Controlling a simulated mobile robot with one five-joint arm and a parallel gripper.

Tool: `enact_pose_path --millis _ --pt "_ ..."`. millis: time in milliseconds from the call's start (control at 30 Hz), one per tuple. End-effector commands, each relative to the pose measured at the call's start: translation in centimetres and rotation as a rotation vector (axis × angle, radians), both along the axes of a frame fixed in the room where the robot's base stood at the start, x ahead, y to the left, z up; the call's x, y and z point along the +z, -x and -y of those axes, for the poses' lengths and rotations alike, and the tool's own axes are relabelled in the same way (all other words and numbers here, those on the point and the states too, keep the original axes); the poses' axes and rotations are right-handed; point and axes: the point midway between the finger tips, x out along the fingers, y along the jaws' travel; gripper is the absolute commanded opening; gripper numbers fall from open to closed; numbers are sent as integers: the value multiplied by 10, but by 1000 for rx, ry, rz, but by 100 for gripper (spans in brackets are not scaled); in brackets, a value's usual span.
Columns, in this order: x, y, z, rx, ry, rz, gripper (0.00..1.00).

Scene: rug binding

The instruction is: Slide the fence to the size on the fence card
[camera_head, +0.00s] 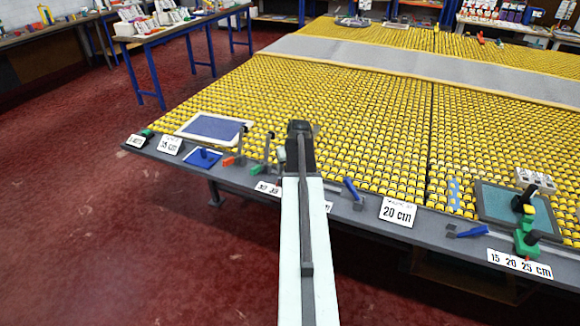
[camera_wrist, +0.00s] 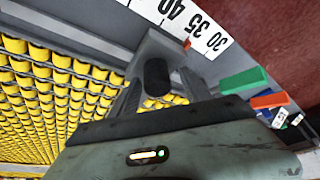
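The likely fence is a grey block with a black round knob (camera_wrist: 157,75), seen in the wrist view beside a white printed scale (camera_wrist: 190,22) reading 40, 35 and 30. In the head view the scale (camera_head: 268,188) lies on the table's front edge, partly hidden by my arm. My gripper (camera_wrist: 160,90) is open, its two fingers apart on either side of the knob, with apparent gaps. In the head view my gripper (camera_head: 300,150) is over the front edge and covers the knob. A card (camera_head: 397,211) right of my arm reads 20 cm; another card (camera_head: 168,145) at left reads 15 cm.
Yellow rollers (camera_head: 370,120) cover the table (camera_head: 235,185). A blue-handled tool (camera_head: 352,190) lies close right of my arm. Orange and green pieces (camera_head: 257,169) stand left. At right are a framed pad (camera_head: 498,204) and a 15 20 25 cm scale (camera_head: 519,264).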

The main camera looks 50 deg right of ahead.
Motion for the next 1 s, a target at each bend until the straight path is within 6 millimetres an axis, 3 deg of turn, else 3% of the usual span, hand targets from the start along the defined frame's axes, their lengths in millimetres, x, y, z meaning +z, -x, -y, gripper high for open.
enact_pose_path --millis 267,633,1000 --pt "10 4 1 -4 2 0 55" --pt "71 23 -12 -2 1 1 55" --pt "72 26 -14 -2 0 0 55"
